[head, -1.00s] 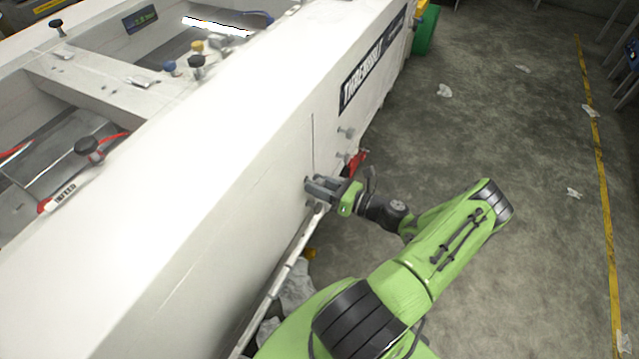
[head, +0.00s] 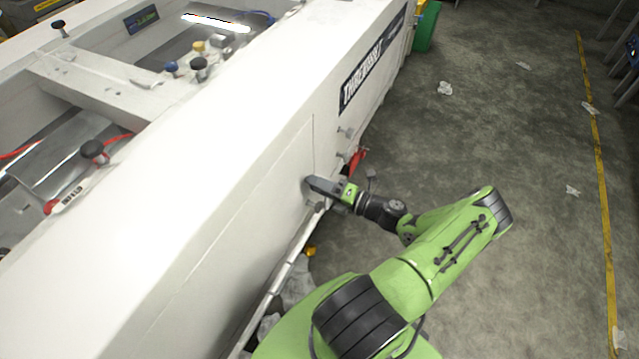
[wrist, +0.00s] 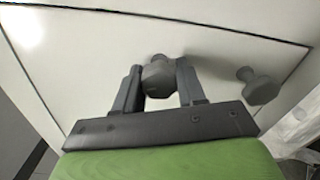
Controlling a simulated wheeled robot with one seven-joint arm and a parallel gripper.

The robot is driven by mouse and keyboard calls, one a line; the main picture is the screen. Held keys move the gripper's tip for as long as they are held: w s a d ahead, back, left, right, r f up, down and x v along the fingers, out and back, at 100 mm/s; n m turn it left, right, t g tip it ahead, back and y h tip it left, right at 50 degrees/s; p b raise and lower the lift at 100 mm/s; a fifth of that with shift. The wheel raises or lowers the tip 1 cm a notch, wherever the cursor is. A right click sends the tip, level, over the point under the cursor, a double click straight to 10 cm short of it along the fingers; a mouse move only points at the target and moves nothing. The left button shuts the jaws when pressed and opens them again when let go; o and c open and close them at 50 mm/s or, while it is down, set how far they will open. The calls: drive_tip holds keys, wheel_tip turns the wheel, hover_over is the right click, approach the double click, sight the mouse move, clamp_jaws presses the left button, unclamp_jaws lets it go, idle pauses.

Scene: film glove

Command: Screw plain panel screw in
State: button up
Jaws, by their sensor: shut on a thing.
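The gripped panel screw (wrist: 158,76) is a plain grey knob on the white panel (wrist: 100,60), seen in the wrist view. My gripper (wrist: 158,80) is shut on it, one dark finger on each side. In the head view, my gripper (head: 310,183) meets the machine's white side wall, and its fingers hide the gripped screw. A second grey screw (wrist: 258,86) stands out of the panel to the right in the wrist view, apart from the fingers. How deep the gripped screw sits cannot be told.
More grey knobs (head: 347,132) and a red part (head: 357,160) stick out of the wall beyond my gripper. A rail runs low along the machine. The concrete floor (head: 500,130) to the right is largely clear, with scraps and a yellow line (head: 597,150).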

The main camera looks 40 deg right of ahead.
drive_tip(key=m, duration=0.3)
drive_tip(key=shift+a+f, duration=0.1)
drive_tip(key=shift+m+p, duration=0.3)
drive_tip(key=shift+m, duration=0.2)
drive_tip(key=o, duration=1.1)
drive_tip(key=shift+c, duration=0.2)
drive_tip(key=shift+s, duration=0.1)
drive_tip(key=b+v, duration=0.1)
drive_tip(key=v, duration=1.4)
drive_tip(key=shift+s+d, duration=0.25)
